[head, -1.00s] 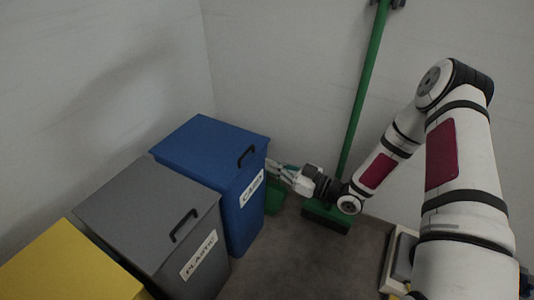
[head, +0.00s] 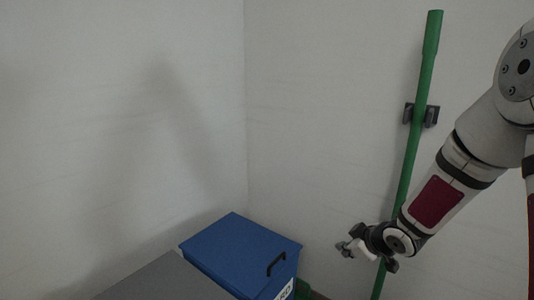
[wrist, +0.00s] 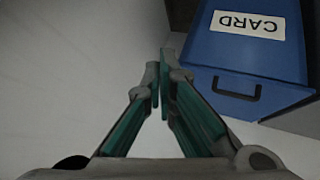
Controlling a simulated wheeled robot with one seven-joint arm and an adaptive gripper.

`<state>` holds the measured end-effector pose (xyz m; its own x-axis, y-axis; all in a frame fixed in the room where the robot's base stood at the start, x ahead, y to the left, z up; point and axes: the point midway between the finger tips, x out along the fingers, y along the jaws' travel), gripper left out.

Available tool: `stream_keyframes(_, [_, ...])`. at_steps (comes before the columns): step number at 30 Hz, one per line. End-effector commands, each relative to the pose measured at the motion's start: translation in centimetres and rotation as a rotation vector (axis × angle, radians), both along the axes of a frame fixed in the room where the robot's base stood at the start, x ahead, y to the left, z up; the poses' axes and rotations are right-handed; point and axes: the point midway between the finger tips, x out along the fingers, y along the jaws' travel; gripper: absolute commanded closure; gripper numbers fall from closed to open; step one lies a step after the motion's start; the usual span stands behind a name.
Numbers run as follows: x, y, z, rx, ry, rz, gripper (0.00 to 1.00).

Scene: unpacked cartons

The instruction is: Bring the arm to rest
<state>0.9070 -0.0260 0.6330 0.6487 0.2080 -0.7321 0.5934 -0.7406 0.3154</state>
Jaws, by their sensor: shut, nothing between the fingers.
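My gripper (head: 344,248) is in the right half of the head view, up and to the right of the blue bin and just left of the green pole. In the wrist view its green-padded fingers (wrist: 160,80) come together at the tips, shut with nothing between them. My white arm, with a dark red panel, reaches in from the right edge of the head view, bent at the elbow.
A blue lidded bin (head: 240,255) labelled CARD stands in the corner; it also shows in the wrist view (wrist: 235,60). A grey bin lid (head: 165,282) is beside it. A green pole (head: 416,130) stands against the wall at a dark clip (head: 430,115).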

Motion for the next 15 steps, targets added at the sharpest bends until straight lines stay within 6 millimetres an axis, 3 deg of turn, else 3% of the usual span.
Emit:
stream_keyframes(1, [-0.8,-0.8,1.8,-0.042,0.016,-0.047,1.00])
stream_keyframes(8, [-6.7,-4.0,8.2,-0.162,0.131,-0.295,1.00])
stream_keyframes(15, [-16.1,-5.0,13.5,-0.174,0.266,-0.543,1.00])
